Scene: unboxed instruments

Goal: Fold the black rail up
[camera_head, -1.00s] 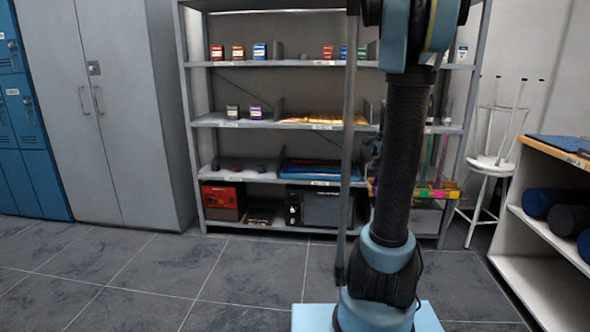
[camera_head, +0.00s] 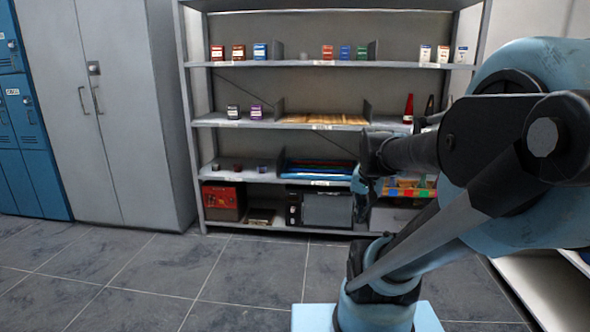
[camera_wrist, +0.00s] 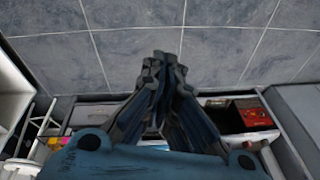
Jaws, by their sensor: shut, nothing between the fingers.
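I cannot clearly pick out a black rail in either view. A dark box with a grey front (camera_head: 326,208) stands on the bottom shelf, with a small black device (camera_head: 293,208) at its left. Whether either carries the rail is too small to tell. My gripper (camera_wrist: 163,62) is shut and empty in the wrist view, its fingertips together over floor tiles. In the head view my gripper (camera_head: 360,183) is partly seen in front of the lower shelves, to the right of the dark box. My arm hides part of the right side of the shelves.
The grey shelf rack (camera_head: 215,122) holds small boxes, a blue tray (camera_head: 318,170) and a red box (camera_head: 222,200). A grey cabinet (camera_head: 125,110) stands left. A low white shelf unit (camera_head: 540,300) is at right. The tiled floor (camera_head: 190,280) at front left is clear.

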